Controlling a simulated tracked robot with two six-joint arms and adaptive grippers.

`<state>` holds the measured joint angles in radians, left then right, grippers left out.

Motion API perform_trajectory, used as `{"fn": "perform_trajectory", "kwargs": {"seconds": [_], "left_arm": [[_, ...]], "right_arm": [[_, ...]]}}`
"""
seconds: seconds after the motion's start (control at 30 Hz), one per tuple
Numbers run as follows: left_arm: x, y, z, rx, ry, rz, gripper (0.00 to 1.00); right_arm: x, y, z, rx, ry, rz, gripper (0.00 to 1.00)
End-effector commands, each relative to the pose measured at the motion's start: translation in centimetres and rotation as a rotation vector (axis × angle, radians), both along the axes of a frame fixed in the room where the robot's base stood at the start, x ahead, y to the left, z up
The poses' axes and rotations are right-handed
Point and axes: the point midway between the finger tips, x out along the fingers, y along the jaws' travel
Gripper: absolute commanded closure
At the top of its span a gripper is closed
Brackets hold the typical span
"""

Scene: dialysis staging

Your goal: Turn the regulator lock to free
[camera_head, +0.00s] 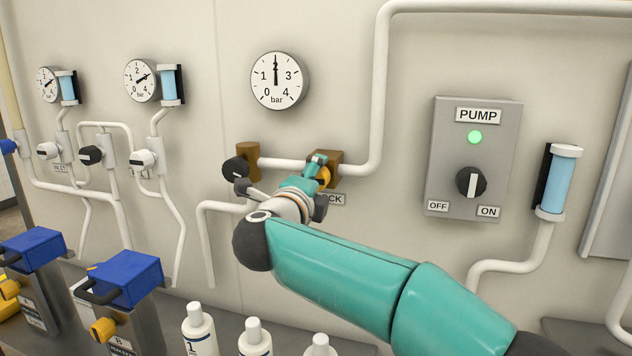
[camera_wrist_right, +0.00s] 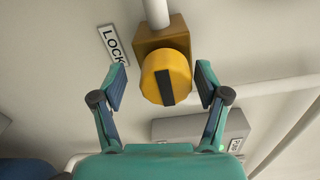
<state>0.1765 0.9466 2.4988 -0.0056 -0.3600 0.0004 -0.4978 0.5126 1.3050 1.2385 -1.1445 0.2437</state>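The regulator lock is a yellow round knob (camera_wrist_right: 153,78) with a dark bar, on a brown block (camera_wrist_right: 160,38) in the right wrist view. The bar runs nearly upright in that picture. A LOCK label (camera_wrist_right: 112,44) is beside the block. My right gripper (camera_wrist_right: 160,86) is open, one finger on each side of the knob, with visible gaps. In the head view my gripper and wrist partly cover the yellow knob (camera_head: 325,178), the brown block (camera_head: 333,168) and the label (camera_head: 334,199). My left gripper is not in view.
A black knob (camera_head: 235,168) is on another brown block to the left, joined by white pipe. A gauge (camera_head: 279,80) hangs above, its needle near 2. The pump box (camera_head: 474,157) with a lit green lamp is to the right. White bottles (camera_head: 254,338) stand below.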

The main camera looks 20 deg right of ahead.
Motion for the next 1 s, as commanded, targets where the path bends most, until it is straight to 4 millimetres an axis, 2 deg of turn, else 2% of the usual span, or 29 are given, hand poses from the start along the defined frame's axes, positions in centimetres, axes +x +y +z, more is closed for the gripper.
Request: {"fn": "perform_trajectory", "kwargs": {"seconds": [0.37,0.57,0.8,1.0], "left_arm": [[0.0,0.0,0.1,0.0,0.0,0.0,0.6],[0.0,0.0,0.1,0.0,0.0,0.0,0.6],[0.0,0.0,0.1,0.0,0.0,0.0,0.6],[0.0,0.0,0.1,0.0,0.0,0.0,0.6]], "right_arm": [[-0.7,0.6,0.4,-0.001,-0.005,0.005,0.26],[-3.3,2.4,0.3,-0.001,-0.004,0.006,0.26],[-7.4,5.1,0.2,-0.001,-0.004,0.005,0.26],[-9.5,6.4,0.1,-0.001,-0.003,0.003,0.26]]}}
